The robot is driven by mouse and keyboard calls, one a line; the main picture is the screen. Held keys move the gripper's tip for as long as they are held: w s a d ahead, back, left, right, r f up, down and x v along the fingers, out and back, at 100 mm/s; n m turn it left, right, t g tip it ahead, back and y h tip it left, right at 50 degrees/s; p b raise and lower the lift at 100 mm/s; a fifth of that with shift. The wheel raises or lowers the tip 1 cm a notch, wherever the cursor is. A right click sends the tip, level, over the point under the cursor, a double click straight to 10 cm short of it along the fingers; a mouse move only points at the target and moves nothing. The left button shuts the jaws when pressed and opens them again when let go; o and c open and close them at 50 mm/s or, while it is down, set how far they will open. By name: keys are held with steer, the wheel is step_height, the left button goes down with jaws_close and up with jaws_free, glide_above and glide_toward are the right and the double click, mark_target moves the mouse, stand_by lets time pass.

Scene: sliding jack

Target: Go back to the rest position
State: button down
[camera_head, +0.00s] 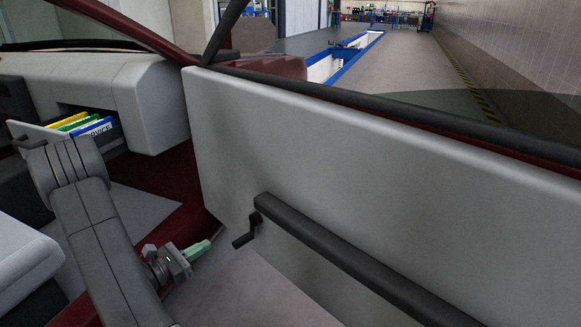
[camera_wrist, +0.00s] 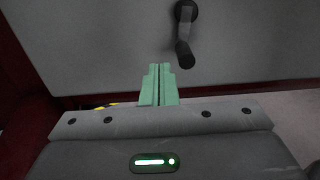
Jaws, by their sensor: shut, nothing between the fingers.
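My gripper (camera_head: 201,249) has pale green fingers and is shut with nothing between them. In the head view it is low and left of centre, beside the grey door panel (camera_head: 330,150). In the wrist view the fingers (camera_wrist: 158,84) stand together, pointing at the panel. A black window crank (camera_head: 250,228) is on the panel, a little right of the fingertips and apart from them. The crank also shows in the wrist view (camera_wrist: 185,32), above and right of the fingers.
A long black armrest bar (camera_head: 350,262) runs along the panel. An open glovebox (camera_head: 60,131) with yellow, green and blue folders (camera_head: 92,127) is at the left under the dashboard (camera_head: 130,95). A seat (camera_head: 25,255) is at the lower left. Beyond the door is a workshop floor (camera_head: 410,65).

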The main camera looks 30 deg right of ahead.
steer(key=s+x, duration=0.1)
steer(key=x, duration=0.7)
steer(key=shift+d+f, duration=0.35)
steer(key=shift+d, duration=0.15)
steer(key=shift+w, duration=0.1)
